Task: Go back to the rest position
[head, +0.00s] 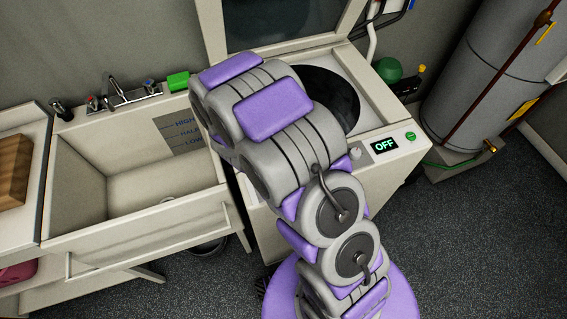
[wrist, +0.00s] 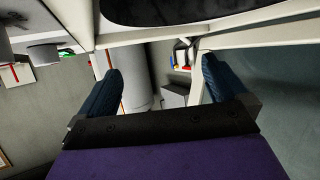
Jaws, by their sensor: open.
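My gripper (wrist: 165,82) shows in the wrist view with its two dark blue fingers spread wide apart and nothing between them. In the head view my grey and purple arm rises from the bottom and bends left over the front of a white washing machine (head: 400,160). The gripper itself is hidden behind the arm there. The machine has a dark round opening (head: 340,100), partly covered by the arm, and a raised lid (head: 283,22). Its small display reads OFF.
A utility sink (head: 80,190) with a tap (head: 125,95) stands left of the machine, and a green sponge or block (head: 178,81) lies on its back edge. A green ball-like object (head: 388,70) is behind the machine. A grey tank (head: 485,80) stands at right. Floor at lower right is clear.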

